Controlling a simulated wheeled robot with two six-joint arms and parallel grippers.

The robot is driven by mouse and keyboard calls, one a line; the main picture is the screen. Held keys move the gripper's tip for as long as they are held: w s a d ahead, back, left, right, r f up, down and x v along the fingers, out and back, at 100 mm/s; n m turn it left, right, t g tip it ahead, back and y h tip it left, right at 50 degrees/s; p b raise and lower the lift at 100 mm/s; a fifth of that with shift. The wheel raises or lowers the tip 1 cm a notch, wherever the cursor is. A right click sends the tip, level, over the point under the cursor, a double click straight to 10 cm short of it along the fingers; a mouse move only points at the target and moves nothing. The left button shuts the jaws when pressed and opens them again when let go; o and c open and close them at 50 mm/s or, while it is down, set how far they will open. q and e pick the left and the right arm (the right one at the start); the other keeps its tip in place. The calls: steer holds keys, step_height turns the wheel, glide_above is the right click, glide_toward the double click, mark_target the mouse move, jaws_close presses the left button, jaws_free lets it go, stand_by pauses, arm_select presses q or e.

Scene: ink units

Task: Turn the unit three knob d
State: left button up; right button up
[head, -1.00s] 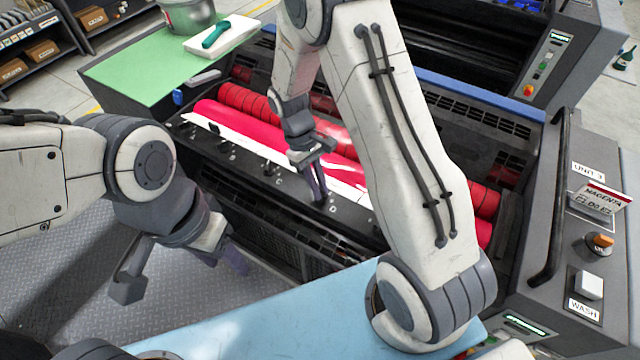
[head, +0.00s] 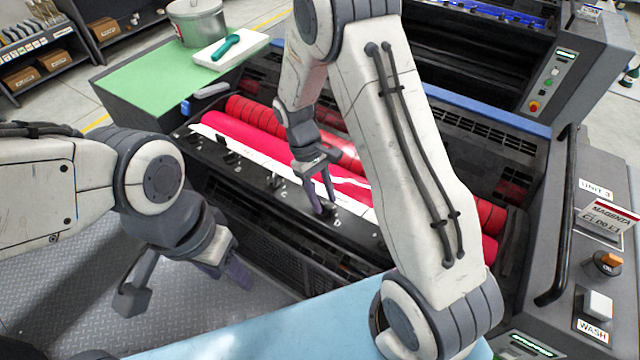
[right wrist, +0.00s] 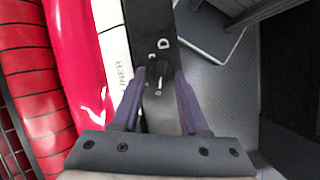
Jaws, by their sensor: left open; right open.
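Unit three's knob d is a small dark knob (right wrist: 160,72) beside the white letter D on a black strip in the right wrist view. My right gripper (right wrist: 160,82) is open, with one purple finger on each side of the knob; I cannot tell whether they touch it. In the head view the right gripper (head: 328,207) points down at the strip beside the D, and its fingers mostly hide the knob. My left gripper (head: 238,273) is open and empty, low at the left over the floor, apart from the unit.
Other small knobs (head: 276,182) sit along the black strip to the left. Red rollers (head: 262,112) and a pink ink sheet lie behind it. A side panel labelled UNIT 3 (head: 595,188) stands at right. A light blue surface (head: 290,325) lies in front.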

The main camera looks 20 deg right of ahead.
steer(key=b+v, duration=0.2)
steer(key=v, duration=0.8)
steer(key=shift+a, duration=0.1)
